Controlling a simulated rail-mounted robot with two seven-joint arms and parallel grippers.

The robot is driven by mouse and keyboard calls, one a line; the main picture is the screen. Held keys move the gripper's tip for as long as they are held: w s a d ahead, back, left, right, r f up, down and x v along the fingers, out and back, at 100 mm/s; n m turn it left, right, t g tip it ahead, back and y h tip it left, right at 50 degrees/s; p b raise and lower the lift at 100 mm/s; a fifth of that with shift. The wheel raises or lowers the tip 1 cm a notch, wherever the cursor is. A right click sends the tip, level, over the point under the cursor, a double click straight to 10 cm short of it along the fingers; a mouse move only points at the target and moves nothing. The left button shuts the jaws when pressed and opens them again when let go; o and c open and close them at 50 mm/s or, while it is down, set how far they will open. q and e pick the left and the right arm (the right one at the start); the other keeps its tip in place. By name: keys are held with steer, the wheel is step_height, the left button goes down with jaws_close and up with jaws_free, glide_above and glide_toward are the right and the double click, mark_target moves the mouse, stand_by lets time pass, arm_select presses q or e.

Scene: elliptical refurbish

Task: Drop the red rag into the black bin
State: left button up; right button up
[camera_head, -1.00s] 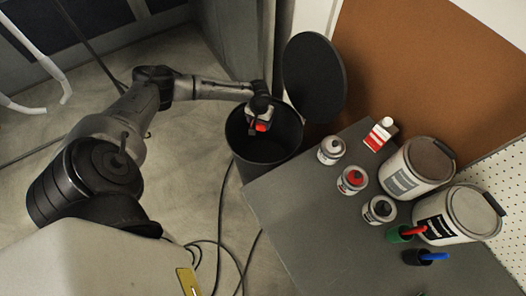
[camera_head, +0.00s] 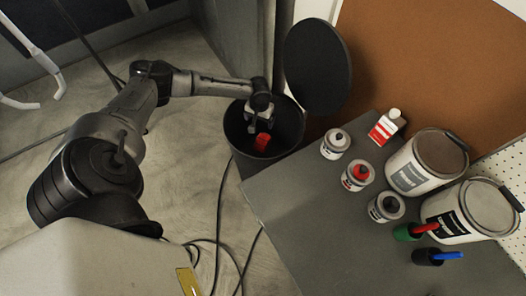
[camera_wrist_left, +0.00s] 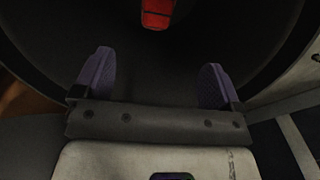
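The black bin (camera_head: 240,148) stands open on the floor beside the grey table, its round lid (camera_head: 318,66) tipped up behind it. My left gripper (camera_head: 262,127) is over the bin's mouth, pointing down. In the left wrist view its two purple-padded fingers (camera_wrist_left: 155,82) are spread wide with nothing between them. The red rag (camera_head: 262,142) is inside the bin's outline, just below the gripper. In the left wrist view the rag (camera_wrist_left: 157,12) lies beyond the fingertips, apart from them, against the dark bin interior (camera_wrist_left: 190,60). I cannot tell whether it touches the bottom. My right gripper is out of view.
The grey table (camera_head: 300,230) right of the bin holds several small cans, a red-and-white bottle (camera_head: 386,127), two large paint cans (camera_head: 427,162) and green (camera_head: 405,232) and blue-handled (camera_head: 430,257) items. Cables (camera_head: 222,225) lie on the floor left of the table.

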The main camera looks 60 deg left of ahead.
arm_select(q)
steer(key=shift+o, duration=0.7)
steer(key=shift+r, duration=0.1)
step_height(320, 180, up, 14)
steer(key=p, duration=0.4)
steer(key=shift+f, duration=0.2)
